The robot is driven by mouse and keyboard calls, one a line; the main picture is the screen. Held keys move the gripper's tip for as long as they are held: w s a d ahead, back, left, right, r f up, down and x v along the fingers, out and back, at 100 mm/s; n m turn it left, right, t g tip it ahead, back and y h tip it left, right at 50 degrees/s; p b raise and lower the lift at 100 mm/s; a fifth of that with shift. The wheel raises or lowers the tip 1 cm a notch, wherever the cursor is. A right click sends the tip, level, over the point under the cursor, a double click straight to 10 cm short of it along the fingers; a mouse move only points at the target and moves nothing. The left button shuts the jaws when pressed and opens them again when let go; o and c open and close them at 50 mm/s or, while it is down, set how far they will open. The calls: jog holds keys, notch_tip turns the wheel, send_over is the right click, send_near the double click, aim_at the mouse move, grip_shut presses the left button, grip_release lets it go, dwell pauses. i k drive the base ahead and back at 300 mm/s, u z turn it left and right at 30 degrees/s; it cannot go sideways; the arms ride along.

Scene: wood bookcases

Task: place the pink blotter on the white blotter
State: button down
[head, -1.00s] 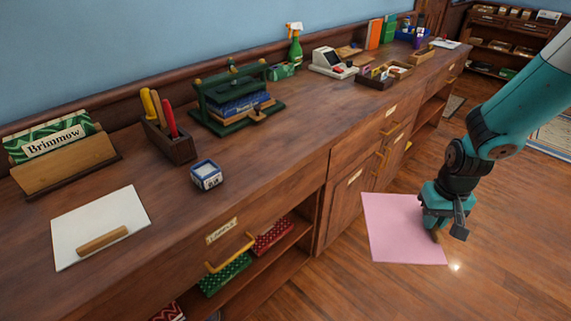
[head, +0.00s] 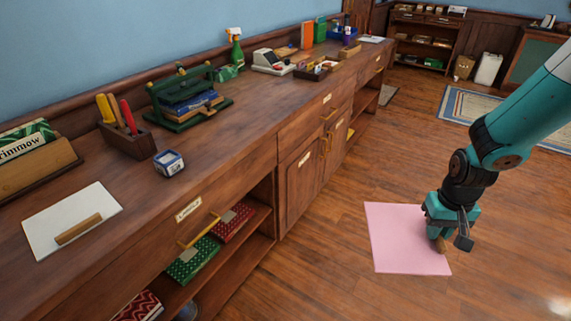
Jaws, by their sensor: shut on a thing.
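The pink blotter (head: 400,242) is a flat pink sheet at the lower right of the head view, held out in front of the counter, over the floor. My gripper (head: 440,241) is shut on it at its right side; a bit of wooden handle shows below the jaws, and the fingers partly hide the grip. The white blotter (head: 95,208) is a white sheet with a wooden bar handle (head: 78,229) on it, lying flat on the counter at the left. The two blotters are well apart.
The wooden counter (head: 215,160) runs from lower left to upper right. Near the white blotter stand a blue-and-white box (head: 168,162), a pen holder (head: 128,139), a card stand (head: 40,168) and a green press (head: 188,104). Open shelves hold patterned boxes below.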

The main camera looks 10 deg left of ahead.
aim_at(70, 215)
jog(key=k, duration=0.2)
jog(key=u, duration=0.95)
